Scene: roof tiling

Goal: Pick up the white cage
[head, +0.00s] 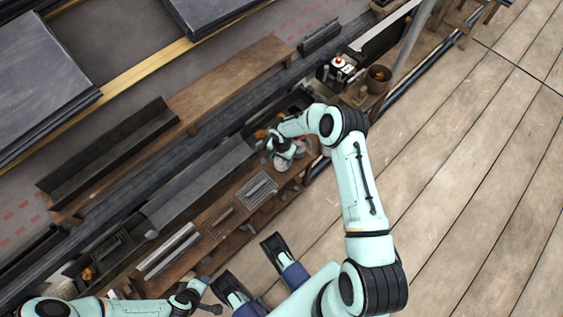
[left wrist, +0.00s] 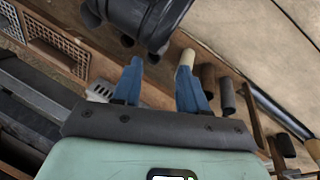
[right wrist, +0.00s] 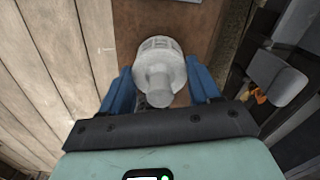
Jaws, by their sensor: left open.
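The white cage (right wrist: 160,62) is a pale, slotted round piece with a narrower rounded end. In the right wrist view it stands between the two blue fingers of my right gripper (right wrist: 160,80). The fingers look spread, one on each side of it; I cannot tell whether they touch it. In the head view my right gripper (head: 280,152) is over the wooden bench, and the cage (head: 286,158) is partly hidden by it. My left gripper (left wrist: 160,72) is open, its fingers apart with nothing held between them. In the head view it is low at left (head: 205,292).
The wooden bench (head: 225,235) carries grey vent grilles (head: 257,188) and long metal strips (head: 170,250). A brown bucket (head: 379,77) stands farther along it. In the left wrist view several dark pipes (left wrist: 208,80) stand near the left fingers. The plank floor (head: 470,180) at right is clear.

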